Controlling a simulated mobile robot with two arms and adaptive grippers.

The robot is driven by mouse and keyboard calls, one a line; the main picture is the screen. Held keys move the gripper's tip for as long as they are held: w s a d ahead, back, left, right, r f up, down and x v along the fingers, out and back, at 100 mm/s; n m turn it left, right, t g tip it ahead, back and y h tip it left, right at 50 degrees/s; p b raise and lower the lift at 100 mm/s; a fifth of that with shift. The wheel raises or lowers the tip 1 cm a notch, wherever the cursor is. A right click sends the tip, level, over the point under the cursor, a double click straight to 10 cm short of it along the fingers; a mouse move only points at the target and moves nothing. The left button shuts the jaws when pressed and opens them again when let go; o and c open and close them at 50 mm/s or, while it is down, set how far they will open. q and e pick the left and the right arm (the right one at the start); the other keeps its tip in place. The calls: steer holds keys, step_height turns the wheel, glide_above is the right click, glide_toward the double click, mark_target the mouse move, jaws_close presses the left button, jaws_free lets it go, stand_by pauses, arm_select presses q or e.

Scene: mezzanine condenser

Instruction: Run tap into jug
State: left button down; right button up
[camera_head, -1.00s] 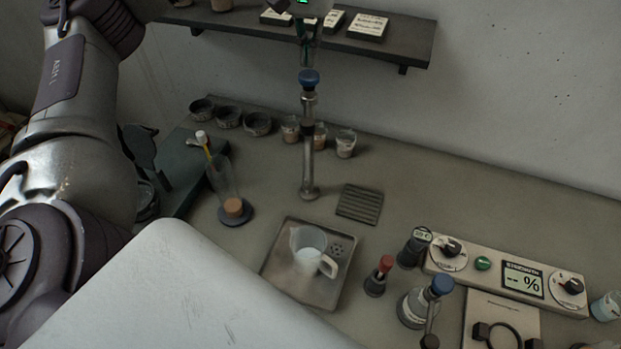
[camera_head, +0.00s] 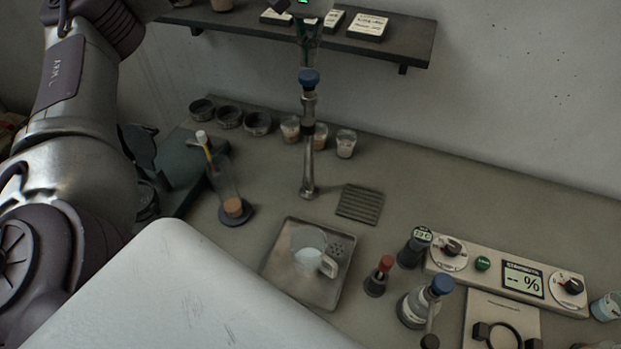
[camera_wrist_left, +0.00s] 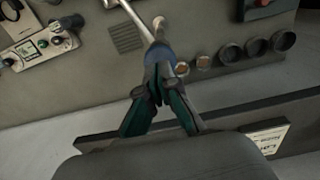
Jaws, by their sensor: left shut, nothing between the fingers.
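A clear jug (camera_head: 302,262) with a handle on its right side stands upright on a metal tray (camera_head: 277,271), with pale contents showing inside. The metal tap (camera_head: 309,160) rises behind it, topped by a blue knob (camera_head: 309,78). I cannot make out a stream of water. My left gripper (camera_head: 306,42) is shut and empty, just above the knob in the head view. In the left wrist view its dark green fingers (camera_wrist_left: 163,95) overlap the blue knob (camera_wrist_left: 158,52); contact is unclear. My right gripper is not in view.
A shelf (camera_head: 415,50) with cards crosses the wall behind. Small cups (camera_head: 346,145) and dark bowls (camera_head: 228,117) line the back. A glass cylinder (camera_head: 222,180) stands left. Bottles (camera_head: 413,250) and a control panel (camera_head: 523,281) stand right. A slotted plate (camera_head: 360,203) lies near the tap.

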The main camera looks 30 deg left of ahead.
mark_target(309, 74)
arm_select(q)
steer(key=shift+f+b, duration=1.1)
steer(key=shift+f, duration=0.6)
steer(key=shift+r, duration=0.1)
stand_by(5.5)
steer(key=shift+r+p, duration=2.1)
steer(key=shift+r, duration=0.5)
